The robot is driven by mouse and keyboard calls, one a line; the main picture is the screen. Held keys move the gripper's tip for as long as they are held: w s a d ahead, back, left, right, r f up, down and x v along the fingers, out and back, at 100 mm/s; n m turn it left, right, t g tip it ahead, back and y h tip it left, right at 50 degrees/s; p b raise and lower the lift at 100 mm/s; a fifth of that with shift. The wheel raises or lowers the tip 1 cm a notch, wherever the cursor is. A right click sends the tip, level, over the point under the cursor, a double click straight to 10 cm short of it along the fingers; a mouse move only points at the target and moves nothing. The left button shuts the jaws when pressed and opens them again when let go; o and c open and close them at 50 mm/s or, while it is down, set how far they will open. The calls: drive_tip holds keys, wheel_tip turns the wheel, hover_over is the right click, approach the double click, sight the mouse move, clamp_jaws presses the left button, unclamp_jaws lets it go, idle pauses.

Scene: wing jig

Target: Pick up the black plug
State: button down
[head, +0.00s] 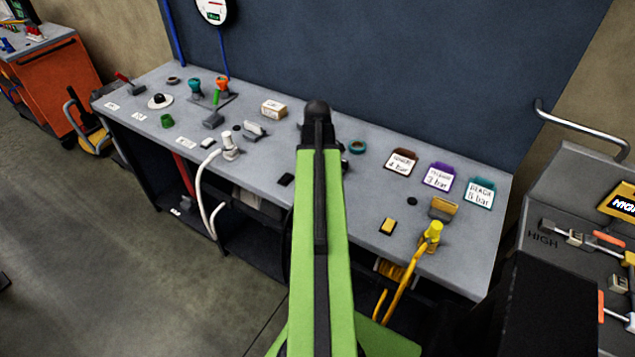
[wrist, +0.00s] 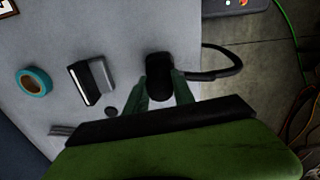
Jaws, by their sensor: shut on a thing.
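The black plug (wrist: 159,72) is upright between the green fingers of my gripper (wrist: 160,92) in the wrist view. My gripper is shut on it, near the edge of the grey bench (wrist: 130,25). The plug's black cable (wrist: 222,62) loops out to the right past the bench edge. I cannot tell whether the plug touches the bench. In the head view my green arm hides the plug and the gripper.
A teal tape roll (wrist: 34,81), a black and silver block (wrist: 92,83) and a small dark disc (wrist: 111,112) lie left of the plug. In the head view, a white plug (head: 229,150) and a yellow plug (head: 433,236) with hoses stand along the front edge.

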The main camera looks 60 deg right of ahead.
drive_tip(key=shift+r, duration=0.1)
wheel_tip(320, 180, up, 4)
drive_tip(key=p, duration=0.4)
drive_tip(key=shift+r+p, duration=0.15)
drive_tip(key=shift+p, duration=0.15)
drive_tip(key=s+d+r+p, duration=0.1)
drive_tip(key=s+r+p, duration=0.8)
drive_tip(key=s, duration=0.2)
drive_tip(key=shift+s+r, duration=0.25)
drive_tip(key=shift+s, duration=0.05)
